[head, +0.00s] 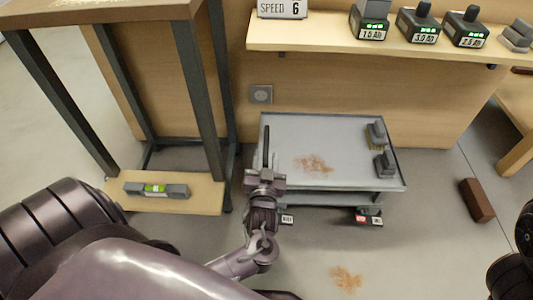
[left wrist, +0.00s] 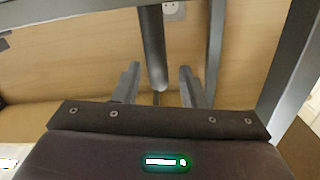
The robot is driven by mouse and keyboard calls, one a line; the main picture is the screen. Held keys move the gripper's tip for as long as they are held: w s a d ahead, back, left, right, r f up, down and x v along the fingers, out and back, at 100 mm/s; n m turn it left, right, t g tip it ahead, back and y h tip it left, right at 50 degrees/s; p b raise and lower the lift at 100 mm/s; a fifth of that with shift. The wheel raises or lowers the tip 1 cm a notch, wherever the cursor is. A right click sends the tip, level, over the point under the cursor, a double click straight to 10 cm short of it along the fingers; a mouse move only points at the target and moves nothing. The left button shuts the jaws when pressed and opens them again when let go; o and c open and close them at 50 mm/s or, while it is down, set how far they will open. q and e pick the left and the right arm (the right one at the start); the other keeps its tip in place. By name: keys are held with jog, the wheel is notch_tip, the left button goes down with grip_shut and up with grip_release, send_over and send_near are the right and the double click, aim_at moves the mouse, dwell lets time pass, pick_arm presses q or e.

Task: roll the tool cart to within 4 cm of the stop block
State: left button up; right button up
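The tool cart (head: 345,178) is a low grey two-level cart in the middle of the head view, against the wooden panel. Its dark handle bar (head: 266,140) is along its left side. The stop block (head: 477,200) is a brown brick on the floor to the right, with a gap of floor between it and the cart. My left gripper (head: 265,176) is at the near end of the handle. In the left wrist view its two fingers (left wrist: 160,87) are apart, with the handle (left wrist: 152,45) between them and space on both sides. My right gripper is not shown.
Two dark grey items (head: 384,162) lie on the cart's right side. A bench frame with a spirit level (head: 156,189) on its low shelf stands left. A shelf with battery chargers (head: 417,25) is above. A wooden leg (head: 518,155) stands right. Floor stains (head: 346,279) lie in front.

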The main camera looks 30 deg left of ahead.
pick_arm(q)
jog(key=shift+b+x, duration=0.6)
jog(key=shift+x, duration=1.35)
jog(key=shift+f, duration=0.1)
grip_shut()
